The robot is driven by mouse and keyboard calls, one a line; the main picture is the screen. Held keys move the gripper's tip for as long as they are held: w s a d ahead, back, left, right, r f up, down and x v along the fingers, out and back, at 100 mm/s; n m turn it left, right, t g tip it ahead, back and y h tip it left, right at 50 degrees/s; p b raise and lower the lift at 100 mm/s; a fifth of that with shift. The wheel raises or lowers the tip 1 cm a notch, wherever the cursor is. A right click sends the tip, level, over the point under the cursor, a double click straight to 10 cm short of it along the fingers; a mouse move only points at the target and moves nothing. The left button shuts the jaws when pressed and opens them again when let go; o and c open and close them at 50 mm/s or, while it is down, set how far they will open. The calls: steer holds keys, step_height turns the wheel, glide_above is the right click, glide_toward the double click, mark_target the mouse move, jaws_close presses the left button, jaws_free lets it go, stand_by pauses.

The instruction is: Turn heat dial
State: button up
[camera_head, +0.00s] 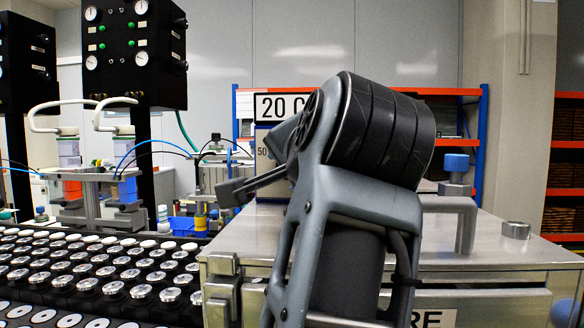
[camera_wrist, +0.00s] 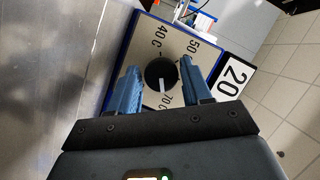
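The heat dial (camera_wrist: 153,72) is a round black knob with a white pointer line, on a beige panel (camera_wrist: 185,45) with a blue edge. The panel carries marks 40 C, 50 and 70 C; the pointer lies toward the 70 C mark. A white plate reading 20 (camera_wrist: 235,80) stands beside it. My gripper (camera_wrist: 159,67) is open, with one blue finger on each side of the dial; I cannot tell whether they touch it. In the head view my arm hides the dial; the 20 C sign (camera_head: 272,106) and a strip of the panel (camera_head: 264,148) show.
A metal cabinet top (camera_head: 500,240) with a metal bracket and a blue knob (camera_head: 456,162) lies to the right. A black rack (camera_head: 90,270) of round silver parts is at the left. Shelves (camera_head: 460,92) stand behind. Tiled floor (camera_wrist: 290,95) shows in the wrist view.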

steer(key=shift+o, duration=1.3)
steer(key=shift+r, duration=0.1)
steer(key=shift+r+p, duration=0.25)
steer(key=shift+p, duration=0.05)
steer(key=s+d+r+p, duration=0.3)
steer(key=d+r+p, duration=0.7)
steer(key=d, duration=0.1)
steer(key=shift+r, duration=0.15)
steer(key=shift+s+d, duration=0.1)
steer(key=shift+d, duration=0.05)
